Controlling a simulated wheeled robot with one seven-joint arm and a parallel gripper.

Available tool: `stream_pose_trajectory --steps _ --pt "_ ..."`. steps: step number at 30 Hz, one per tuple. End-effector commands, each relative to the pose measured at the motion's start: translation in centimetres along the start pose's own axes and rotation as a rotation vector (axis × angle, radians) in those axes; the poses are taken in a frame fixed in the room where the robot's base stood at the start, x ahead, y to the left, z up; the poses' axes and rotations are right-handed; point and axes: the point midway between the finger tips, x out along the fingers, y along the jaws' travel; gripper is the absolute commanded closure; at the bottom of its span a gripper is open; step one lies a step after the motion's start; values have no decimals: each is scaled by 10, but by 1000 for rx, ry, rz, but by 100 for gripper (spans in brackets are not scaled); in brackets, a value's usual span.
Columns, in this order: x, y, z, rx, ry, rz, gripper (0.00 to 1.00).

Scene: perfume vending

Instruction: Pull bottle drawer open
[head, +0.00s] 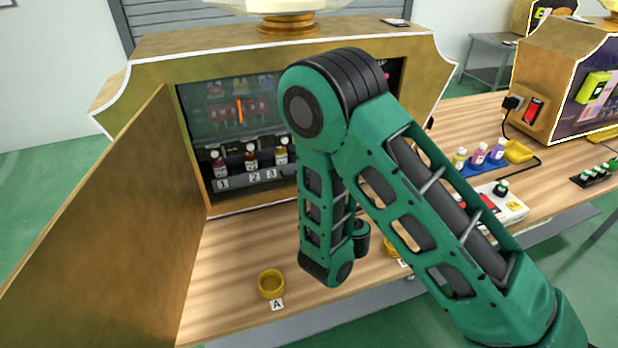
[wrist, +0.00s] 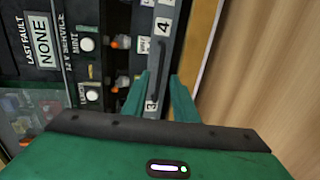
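The bottle drawer (head: 248,180) is a dark strip low in the gold cabinet's opening, with small bottles behind labels 1, 2 and 3. My arm hides its right part in the head view. In the wrist view the drawer front (wrist: 178,52) runs up the picture with labels 3 and 4, and a thin dark handle (wrist: 159,62) lies between them. My gripper (wrist: 162,88) is open, its two green fingers on either side of the handle's lower part. I cannot tell whether they touch it. The gripper is hidden in the head view.
The gold cabinet (head: 140,80) has an open door panel (head: 100,230) at the left. A gold cup (head: 271,283) by label A stands on the wooden counter (head: 225,255). A blue tray (head: 480,167) with bottles is to the right. The counter's front left is mostly clear.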

Motion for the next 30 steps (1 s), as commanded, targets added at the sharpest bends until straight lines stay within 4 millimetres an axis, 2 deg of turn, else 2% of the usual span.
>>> stream_pose_trajectory --steps 15,28,29,30 --pt "39 2 0 2 1 3 74" --pt "44 1 0 1 3 2 74" --pt "44 1 0 1 3 2 79" --pt "44 1 0 1 3 2 88"
